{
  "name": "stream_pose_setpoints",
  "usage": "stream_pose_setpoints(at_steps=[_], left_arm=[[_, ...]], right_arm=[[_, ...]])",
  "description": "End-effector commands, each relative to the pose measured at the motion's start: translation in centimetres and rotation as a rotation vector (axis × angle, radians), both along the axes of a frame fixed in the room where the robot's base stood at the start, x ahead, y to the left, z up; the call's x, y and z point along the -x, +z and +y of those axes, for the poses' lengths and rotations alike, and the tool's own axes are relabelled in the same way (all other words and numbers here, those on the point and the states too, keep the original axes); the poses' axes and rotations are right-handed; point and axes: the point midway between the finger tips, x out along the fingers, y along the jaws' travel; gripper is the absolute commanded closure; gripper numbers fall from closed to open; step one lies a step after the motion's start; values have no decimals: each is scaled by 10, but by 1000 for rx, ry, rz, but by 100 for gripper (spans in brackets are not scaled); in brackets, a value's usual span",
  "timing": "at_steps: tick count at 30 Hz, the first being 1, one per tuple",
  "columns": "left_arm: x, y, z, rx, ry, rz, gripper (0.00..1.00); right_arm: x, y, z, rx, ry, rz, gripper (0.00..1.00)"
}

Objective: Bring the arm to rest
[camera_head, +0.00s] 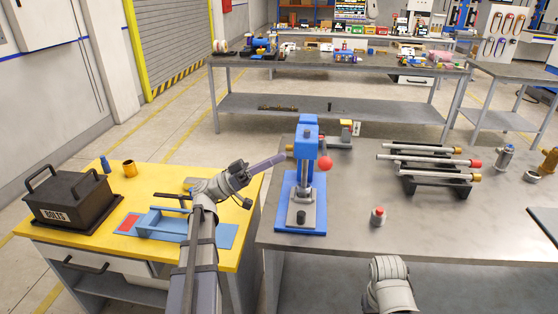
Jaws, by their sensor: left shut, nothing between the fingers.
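My left arm reaches up from the bottom of the head view over the right side of the yellow table. Its gripper (280,158) points right, with the fingers shut and empty. It is in front of the gap between the two tables, left of the blue press (307,170). A light-blue fixture tray (165,223) lies on the yellow table, left of my left arm; the arm hides part of its right side. Of my right arm only a pale rounded link shows at the bottom right; its gripper is out of view.
The grey table (345,220) holds a red button (378,215) and a rack of rods (440,182). Its front middle is mostly clear.

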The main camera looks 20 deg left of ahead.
Motion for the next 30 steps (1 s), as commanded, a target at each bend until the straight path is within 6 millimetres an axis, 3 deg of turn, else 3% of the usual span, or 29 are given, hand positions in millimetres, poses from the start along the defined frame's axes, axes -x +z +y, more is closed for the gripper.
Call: stream_pose_setpoints(at_steps=[10,13,17,21,24,27,30], left_arm=[[0,0,-1,-1,-1,2,100],[-2,-5,-15,-26,-28,40,100],[-5,-31,-71,-140,-131,200,100],[7,-84,-154,-364,-272,487,100],[25,-126,-200,-548,-335,692,100],[49,-166,-232,-745,-354,881,100],[76,-202,-250,-949,-326,1048,100]], right_arm=[[0,0,0,0,0,0,50],[0,3,0,0,0,0,50],[0,10,0,0,0,0,50],[0,21,0,0,0,0,50],[0,29,0,0,0,0,50],[0,36,0,0,0,0,50],[0,43,0,0,0,0,50]])
